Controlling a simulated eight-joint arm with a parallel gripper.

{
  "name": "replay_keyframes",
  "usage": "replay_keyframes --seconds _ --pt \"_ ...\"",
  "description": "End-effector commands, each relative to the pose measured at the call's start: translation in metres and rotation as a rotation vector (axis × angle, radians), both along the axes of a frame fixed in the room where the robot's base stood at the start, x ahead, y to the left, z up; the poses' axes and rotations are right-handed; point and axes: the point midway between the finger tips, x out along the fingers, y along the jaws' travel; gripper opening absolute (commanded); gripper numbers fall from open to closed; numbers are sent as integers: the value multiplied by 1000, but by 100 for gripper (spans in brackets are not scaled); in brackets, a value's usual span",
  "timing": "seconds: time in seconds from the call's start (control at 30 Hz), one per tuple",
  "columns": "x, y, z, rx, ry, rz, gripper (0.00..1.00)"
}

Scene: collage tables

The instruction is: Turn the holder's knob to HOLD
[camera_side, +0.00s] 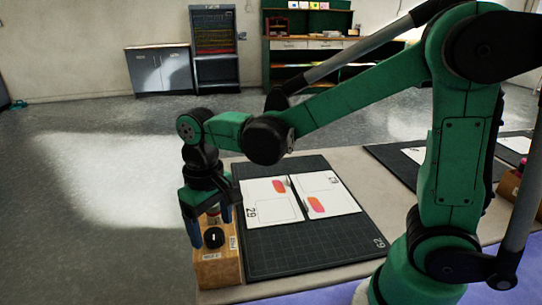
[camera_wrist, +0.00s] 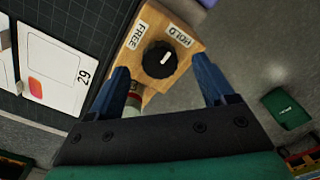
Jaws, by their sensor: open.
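The wooden holder (camera_side: 217,272) stands at the table's left edge; it also shows in the wrist view (camera_wrist: 189,53). Its round black knob (camera_wrist: 157,66) carries a white mark that slants up and right, toward the HOLD label (camera_wrist: 180,35). The FREE label (camera_wrist: 137,35) is up and left of the knob. The knob also shows in the side view (camera_side: 213,238). My gripper (camera_wrist: 159,68) is open, its blue fingers on either side of the knob with visible gaps. In the side view my gripper (camera_side: 209,228) points down over the holder. Any contact is hidden.
A dark mat (camera_side: 285,257) with white cards (camera_side: 271,203) lies right of the holder. Left of the table is open floor (camera_side: 90,220). A green object (camera_wrist: 285,108) lies off to the right.

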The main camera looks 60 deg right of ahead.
Motion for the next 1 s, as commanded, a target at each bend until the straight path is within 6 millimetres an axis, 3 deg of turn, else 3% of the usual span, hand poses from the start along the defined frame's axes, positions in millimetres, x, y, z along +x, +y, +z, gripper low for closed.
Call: replay_keyframes --seconds 0.33,0.77,1.0 --pt "0 0 38 0 0 0 76" --pt "-2 -2 42 2 -11 -1 76" --pt "-18 -27 47 29 -217 0 76"
